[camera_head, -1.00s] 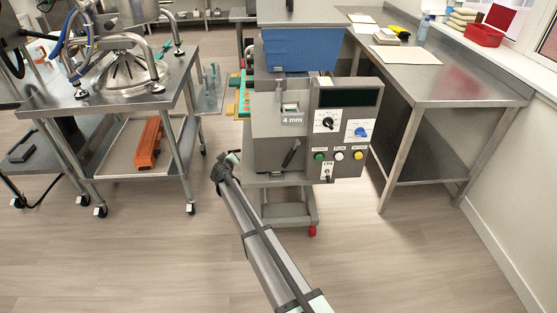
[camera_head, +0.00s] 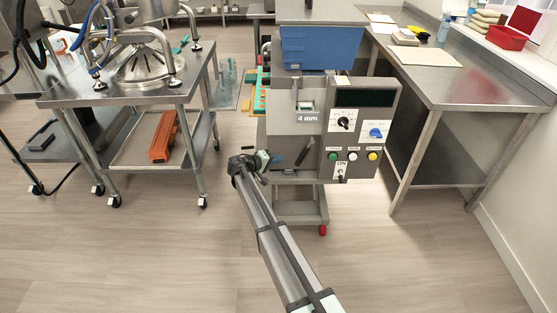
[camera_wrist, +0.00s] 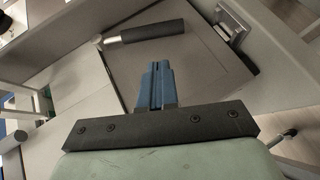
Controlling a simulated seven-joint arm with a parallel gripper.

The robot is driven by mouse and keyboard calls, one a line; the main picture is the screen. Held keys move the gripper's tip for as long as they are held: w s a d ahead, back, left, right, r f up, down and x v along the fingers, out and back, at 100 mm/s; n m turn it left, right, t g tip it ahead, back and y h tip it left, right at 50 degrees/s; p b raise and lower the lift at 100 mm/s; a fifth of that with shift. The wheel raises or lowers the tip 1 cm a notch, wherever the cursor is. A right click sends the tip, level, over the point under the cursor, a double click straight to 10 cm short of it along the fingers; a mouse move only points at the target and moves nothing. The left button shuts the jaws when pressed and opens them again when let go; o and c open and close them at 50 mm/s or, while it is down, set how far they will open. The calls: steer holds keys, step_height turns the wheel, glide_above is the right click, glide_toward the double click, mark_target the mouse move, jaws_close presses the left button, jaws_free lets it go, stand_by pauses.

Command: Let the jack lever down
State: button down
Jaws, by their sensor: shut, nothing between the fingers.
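The jack lever (camera_head: 304,152) is a short dark handle on the grey front of the depositor, below the "4 mm" label. It slants, with its upper end to the right. In the wrist view a black cylindrical handle with a metal end (camera_wrist: 148,31) lies above the fingers, apart from them. My gripper (camera_head: 276,160) is just left of the lever in the head view. Its blue fingers (camera_wrist: 157,82) are closed together and empty. No contact with the lever shows.
The depositor (camera_head: 285,135) has a control panel (camera_head: 360,125) with knobs, coloured buttons and a switch right of the lever. A blue hopper (camera_head: 320,48) is above. A steel cart (camera_head: 75,95) stands left and a steel bench (camera_head: 480,90) right. Open floor lies in front.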

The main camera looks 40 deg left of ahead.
mark_target(299, 160)
steer(key=x, duration=0.8)
steer(key=shift+w, duration=0.25)
steer(key=shift+f, duration=0.15)
steer(key=shift+w+d+f, duration=1)
steer(key=shift+d, duration=0.05)
steer(key=f+v, duration=0.2)
steer(key=v, duration=0.8)
steer(key=shift+s+a, duration=0.3)
steer(key=shift+s, duration=0.05)
